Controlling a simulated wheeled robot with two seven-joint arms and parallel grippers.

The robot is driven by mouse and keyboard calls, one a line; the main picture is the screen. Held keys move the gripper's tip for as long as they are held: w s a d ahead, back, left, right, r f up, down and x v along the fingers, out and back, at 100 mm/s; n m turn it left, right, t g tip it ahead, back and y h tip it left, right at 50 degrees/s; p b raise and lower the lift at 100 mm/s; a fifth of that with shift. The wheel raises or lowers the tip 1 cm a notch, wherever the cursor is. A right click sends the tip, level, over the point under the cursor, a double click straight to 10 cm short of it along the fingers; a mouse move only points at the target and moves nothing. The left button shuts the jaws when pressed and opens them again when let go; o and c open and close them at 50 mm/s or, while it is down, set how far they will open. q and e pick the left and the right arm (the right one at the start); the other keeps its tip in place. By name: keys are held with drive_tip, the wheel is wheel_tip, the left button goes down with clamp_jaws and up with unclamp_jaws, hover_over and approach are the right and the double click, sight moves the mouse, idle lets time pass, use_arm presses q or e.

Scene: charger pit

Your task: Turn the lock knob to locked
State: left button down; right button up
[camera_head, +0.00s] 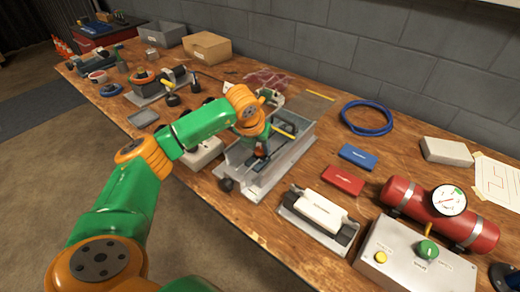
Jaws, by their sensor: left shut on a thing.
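My left arm comes in from the left, and its gripper (261,152) is down inside a grey metal cradle (291,166) in the middle of the bench. The gripper is shut on a small dark part there. The wrist hides most of that part, so I cannot tell whether it is the lock knob or which way it points. A round black knob (226,184) sits at the cradle's near left corner, apart from the jaws. A yellow rod (285,133) shows beside the gripper. My right gripper is not in view.
A white block in a grey tray (320,212) stands right of the cradle. Beyond are red (343,180) and blue (358,157) boxes and a blue hose ring (367,118). A red cylinder with a gauge (440,213) and a control box with a green knob (427,249) stand at right.

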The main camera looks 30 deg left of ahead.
use_arm(q)
drive_tip(key=m+h, duration=0.1)
drive_tip(key=m, duration=0.2)
drive_tip(key=shift+a+m, duration=0.15)
drive_tip(key=shift+m, duration=0.15)
drive_tip(key=shift+a+m+h, duration=0.1)
drive_tip(key=shift+m+h, duration=0.9)
drive_tip(key=shift+m, duration=0.9)
drive_tip(key=shift+m+g, duration=0.3)
drive_tip(key=shift+c, duration=2.3)
unclamp_jaws()
drive_tip(key=v, duration=0.7)
